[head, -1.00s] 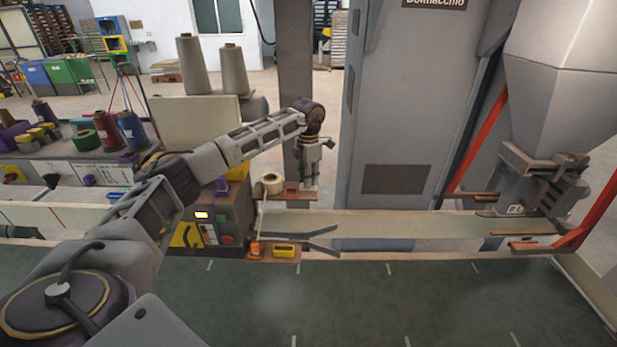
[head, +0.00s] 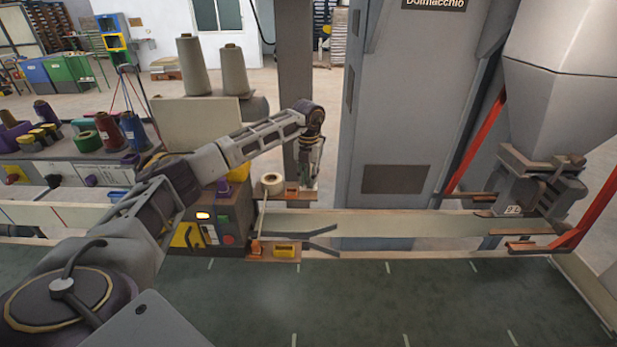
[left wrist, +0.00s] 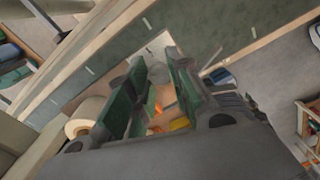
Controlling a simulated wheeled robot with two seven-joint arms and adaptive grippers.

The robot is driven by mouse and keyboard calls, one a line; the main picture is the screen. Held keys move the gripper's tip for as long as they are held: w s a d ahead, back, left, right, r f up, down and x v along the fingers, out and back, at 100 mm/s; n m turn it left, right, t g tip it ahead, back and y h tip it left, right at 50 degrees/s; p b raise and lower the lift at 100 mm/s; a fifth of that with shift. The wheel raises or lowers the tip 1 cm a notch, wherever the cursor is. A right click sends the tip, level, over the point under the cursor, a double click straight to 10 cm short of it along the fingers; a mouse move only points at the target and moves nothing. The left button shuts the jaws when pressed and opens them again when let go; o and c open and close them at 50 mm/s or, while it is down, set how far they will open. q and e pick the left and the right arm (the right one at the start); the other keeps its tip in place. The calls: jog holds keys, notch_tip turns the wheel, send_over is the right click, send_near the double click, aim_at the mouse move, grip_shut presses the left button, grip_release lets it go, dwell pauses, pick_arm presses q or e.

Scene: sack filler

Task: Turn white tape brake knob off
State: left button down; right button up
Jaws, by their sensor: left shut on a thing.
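The white tape roll (head: 272,183) sits on a small wooden bracket (head: 270,196) beside the machine's control box. It also shows in the left wrist view (left wrist: 84,119). My left gripper (head: 308,182) points down at the right end of that bracket, just right of the roll. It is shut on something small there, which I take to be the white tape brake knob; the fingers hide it. In the left wrist view the green-padded fingers (left wrist: 155,98) stand around this spot, and the knob's angle cannot be read. My right gripper is out of view.
A lower bracket holds an orange part (head: 256,248) and a yellow part (head: 285,249). A tall grey column (head: 405,120) stands close right of the gripper. The green belt in front is clear.

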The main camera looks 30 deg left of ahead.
aim_at(308, 181)
pick_arm(q)
jog(key=shift+r+n, duration=0.1)
jog(key=shift+n, duration=0.8)
jog(key=c, duration=1.3)
grip_release()
jog(key=shift+o, duration=0.2)
notch_tip(308, 181, up, 12)
